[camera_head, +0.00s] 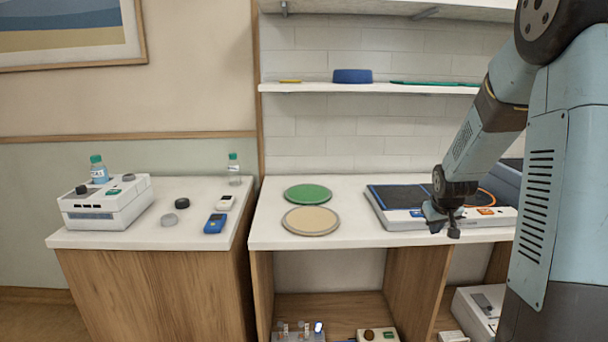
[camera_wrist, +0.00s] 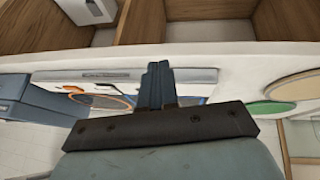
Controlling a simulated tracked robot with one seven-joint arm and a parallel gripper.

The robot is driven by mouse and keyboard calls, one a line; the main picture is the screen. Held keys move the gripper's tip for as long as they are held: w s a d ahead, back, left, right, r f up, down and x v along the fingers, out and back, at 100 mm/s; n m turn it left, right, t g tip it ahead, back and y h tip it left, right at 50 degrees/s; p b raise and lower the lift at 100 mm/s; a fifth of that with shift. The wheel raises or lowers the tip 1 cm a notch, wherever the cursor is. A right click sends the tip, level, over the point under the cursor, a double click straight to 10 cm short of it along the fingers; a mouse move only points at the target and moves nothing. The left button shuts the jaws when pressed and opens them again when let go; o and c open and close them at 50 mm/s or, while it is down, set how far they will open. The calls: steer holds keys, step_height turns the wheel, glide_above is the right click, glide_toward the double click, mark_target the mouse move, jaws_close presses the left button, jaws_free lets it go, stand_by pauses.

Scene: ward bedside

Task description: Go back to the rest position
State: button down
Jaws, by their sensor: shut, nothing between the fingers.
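My gripper (camera_head: 444,229) hangs at the right in the head view, in front of the front edge of a flat device with a dark top (camera_head: 405,196). Its fingers are together with nothing between them. In the wrist view my gripper (camera_wrist: 159,70) shows with its two dark fingers side by side, over the pale front strip of the same device (camera_wrist: 120,75). My arm comes down from the upper right. I cannot tell how far the fingers are from the device.
A green disc (camera_head: 308,194) and a tan disc (camera_head: 311,220) lie on the white counter (camera_head: 350,238) left of the device. Shelves (camera_head: 360,88) hang above. A left cabinet holds a white machine (camera_head: 106,204), bottles and small devices.

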steer(key=s+a+r, duration=0.4)
steer(key=s+r, duration=0.3)
steer(key=s+a+r, duration=0.5)
steer(key=s+r, duration=0.2)
steer(key=s+a+r, duration=0.1)
steer(key=s+a, duration=0.1)
steer(key=s, duration=0.6)
steer(key=s+a+r+y, duration=0.1)
steer(key=s+a+r, duration=0.1)
steer(key=s, duration=0.7)
steer(key=shift+s+a+r+m+y, duration=0.2)
steer(key=shift+a+r+m+y, duration=0.1)
steer(key=shift+a+m, duration=0.15)
steer(key=c, duration=1.8)
jaws_free()
